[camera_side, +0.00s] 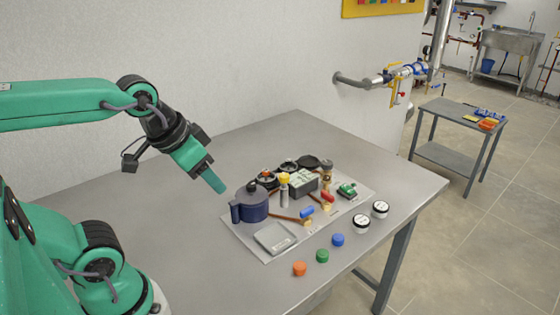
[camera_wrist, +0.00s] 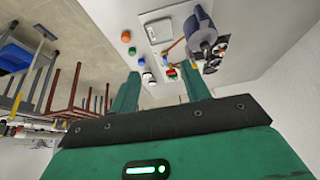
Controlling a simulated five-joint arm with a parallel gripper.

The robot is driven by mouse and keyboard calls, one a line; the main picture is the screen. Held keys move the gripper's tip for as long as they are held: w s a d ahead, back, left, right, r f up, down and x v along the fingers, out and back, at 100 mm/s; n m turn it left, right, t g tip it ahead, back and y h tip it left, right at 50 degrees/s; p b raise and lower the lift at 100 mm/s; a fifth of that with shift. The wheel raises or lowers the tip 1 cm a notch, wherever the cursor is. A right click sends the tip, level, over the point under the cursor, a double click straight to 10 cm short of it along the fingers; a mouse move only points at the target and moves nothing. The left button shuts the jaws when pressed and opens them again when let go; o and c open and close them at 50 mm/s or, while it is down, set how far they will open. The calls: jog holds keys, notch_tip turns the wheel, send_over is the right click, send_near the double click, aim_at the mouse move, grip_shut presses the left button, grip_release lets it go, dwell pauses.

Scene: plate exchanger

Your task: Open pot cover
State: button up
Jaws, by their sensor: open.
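The pot (camera_side: 253,206) is dark blue with a side handle and stands upright at the left part of the light mat. Its cover (camera_side: 251,190) is on it, with a dark knob on top. My gripper (camera_side: 219,186) is in the air to the left of the pot and above it, apart from it and tilted down towards the mat. In the wrist view my gripper (camera_wrist: 160,85) has its two green fingers spread with nothing between them. The pot (camera_wrist: 201,32) also shows in the wrist view, beyond the fingers at the upper right.
On the mat (camera_side: 262,257) stand a grey scale (camera_side: 275,237), a yellow-topped bottle (camera_side: 284,190), a dark box (camera_side: 304,181) and a green board (camera_side: 346,190). Orange (camera_side: 300,268), green (camera_side: 322,256) and blue (camera_side: 338,240) caps lie in front. The table's left part is clear.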

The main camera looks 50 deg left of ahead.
jog(key=w+a+f+m+g, duration=0.1)
jog(key=w+a+m+g, duration=0.3)
jog(key=w, duration=0.6)
jog(key=m+g, duration=0.1)
jog(key=m, duration=0.4)
send_near(251, 184)
jog(key=shift+s+d+f, duration=0.1)
jog(key=shift+d+f, duration=0.05)
jog(key=shift+d, duration=0.2)
jog(key=shift+w+a+f, duration=0.2)
jog(key=shift+a+f, duration=0.05)
jog(key=shift+a, duration=0.05)
jog(key=shift+f, duration=0.1)
jog(key=shift+f, duration=3.8)
grip_shut()
